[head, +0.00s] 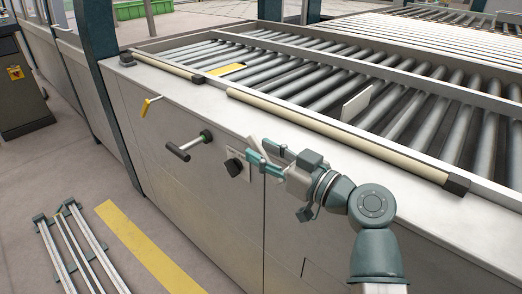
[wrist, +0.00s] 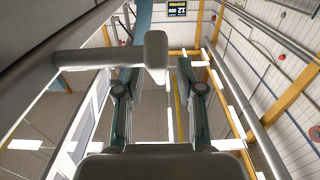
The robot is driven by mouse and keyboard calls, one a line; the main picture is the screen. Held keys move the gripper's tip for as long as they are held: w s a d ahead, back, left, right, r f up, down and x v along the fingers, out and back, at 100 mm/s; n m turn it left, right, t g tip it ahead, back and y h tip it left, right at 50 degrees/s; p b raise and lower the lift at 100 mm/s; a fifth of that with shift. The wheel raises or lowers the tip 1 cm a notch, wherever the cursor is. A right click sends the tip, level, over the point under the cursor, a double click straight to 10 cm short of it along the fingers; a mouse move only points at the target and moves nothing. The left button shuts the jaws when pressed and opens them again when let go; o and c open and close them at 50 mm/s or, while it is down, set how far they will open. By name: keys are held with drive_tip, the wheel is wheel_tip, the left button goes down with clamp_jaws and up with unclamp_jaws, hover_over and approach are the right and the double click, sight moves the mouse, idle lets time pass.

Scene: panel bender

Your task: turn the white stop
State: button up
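A pale, white-looking lever (head: 258,148) stands out from the machine's front panel, just beyond my fingertips; I take it for the white stop. In the wrist view a pale block (wrist: 156,50) on a thick bar from the left sits between my fingertips, and it seems to be the same part. My gripper (head: 270,157) reaches left along the panel. In the wrist view its two fingers (wrist: 157,85) are apart, with gaps beside the block. I cannot tell whether either finger touches it.
A black knob (head: 235,166), a dark bar handle (head: 187,147) and a yellow handle (head: 147,106) are left of my gripper. A white plate (head: 356,104) and a yellow-and-white plate (head: 227,69) are among the rollers above. Metal rails (head: 70,250) lie on the floor.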

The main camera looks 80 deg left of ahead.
drive_tip(key=v, duration=1.1)
drive_tip(key=shift+r, duration=0.1)
